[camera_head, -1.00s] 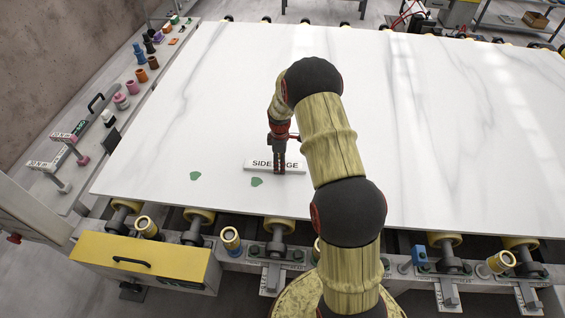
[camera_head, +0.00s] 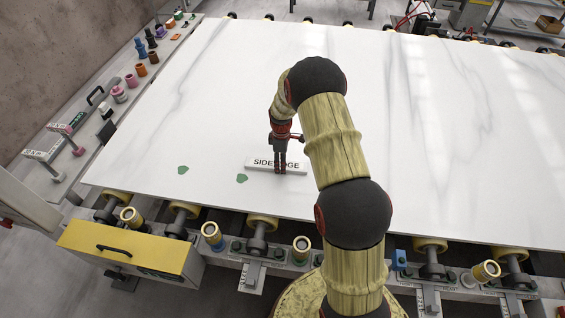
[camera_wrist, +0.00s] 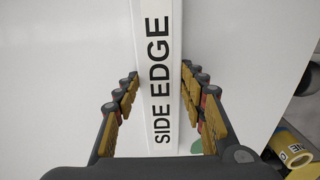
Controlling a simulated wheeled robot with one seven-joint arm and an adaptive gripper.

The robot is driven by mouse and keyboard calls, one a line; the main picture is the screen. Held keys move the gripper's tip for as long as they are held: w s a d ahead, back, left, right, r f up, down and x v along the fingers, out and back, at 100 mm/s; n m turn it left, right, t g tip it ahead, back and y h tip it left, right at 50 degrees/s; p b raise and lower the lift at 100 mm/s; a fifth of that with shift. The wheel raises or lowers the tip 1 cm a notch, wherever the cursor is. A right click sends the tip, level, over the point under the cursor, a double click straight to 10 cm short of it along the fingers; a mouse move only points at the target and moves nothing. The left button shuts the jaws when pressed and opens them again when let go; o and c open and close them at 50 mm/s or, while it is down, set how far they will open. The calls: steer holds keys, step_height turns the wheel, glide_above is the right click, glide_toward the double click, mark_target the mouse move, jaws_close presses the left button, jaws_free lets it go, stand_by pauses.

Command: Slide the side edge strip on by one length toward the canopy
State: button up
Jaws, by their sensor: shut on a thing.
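The side edge strip (camera_head: 260,164) is a white bar lettered "SIDE EDGE" and lies on the white marbled slab (camera_head: 430,130), near its front edge. In the wrist view the strip (camera_wrist: 148,20) runs upright through the middle of the picture. My gripper (camera_head: 281,167) points down at the strip and is shut on it, hiding part of the lettering in the head view. In the wrist view its fingers (camera_wrist: 159,80) stand on both sides of the strip. I cannot make out a canopy in either view.
Two green patches (camera_head: 242,178) (camera_head: 183,170) lie on the slab left of the strip. Rollers (camera_head: 263,222) and a yellow drawer (camera_head: 125,247) stand along the front edge. A side bench with several coloured pieces (camera_head: 119,95) is at the left. The slab right of my arm is bare.

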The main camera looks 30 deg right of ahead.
steer(key=o, duration=1.6)
step_height(320, 180, up, 12)
